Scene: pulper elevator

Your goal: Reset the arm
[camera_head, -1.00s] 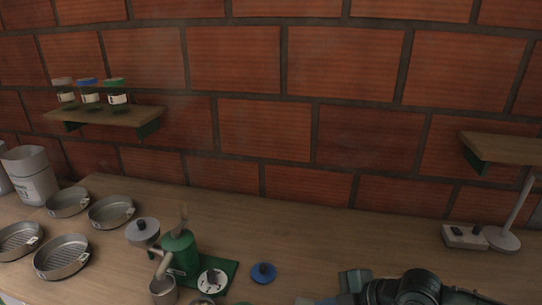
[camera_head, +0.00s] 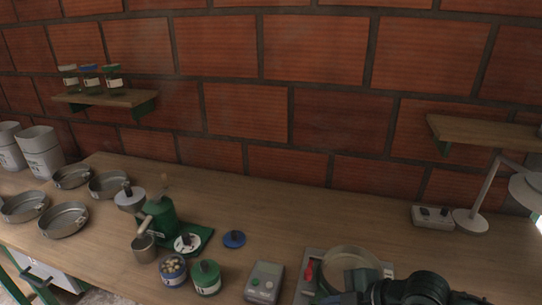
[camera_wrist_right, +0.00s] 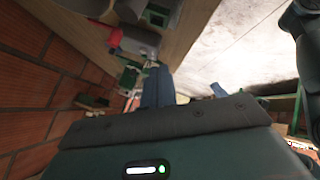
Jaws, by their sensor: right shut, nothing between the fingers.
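My right gripper (camera_head: 358,283) comes in at the bottom right of the head view, beside my black arm joint. It overlaps a pale round-rimmed device in that view. In the right wrist view its blue-grey fingers (camera_wrist_right: 158,88) are together with nothing between them, and the dark gripper body fills the lower part. Whether it touches anything beneath is not clear. My left gripper is not in view.
On the wooden table (camera_head: 290,215) stand a green pulper (camera_head: 160,218), metal pans (camera_head: 63,221), a blue lid (camera_head: 234,239), jars (camera_head: 206,279), a grey scale (camera_head: 264,283) and the round-rimmed device (camera_head: 352,257). A lamp (camera_head: 470,221) stands right. The table's back middle is clear.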

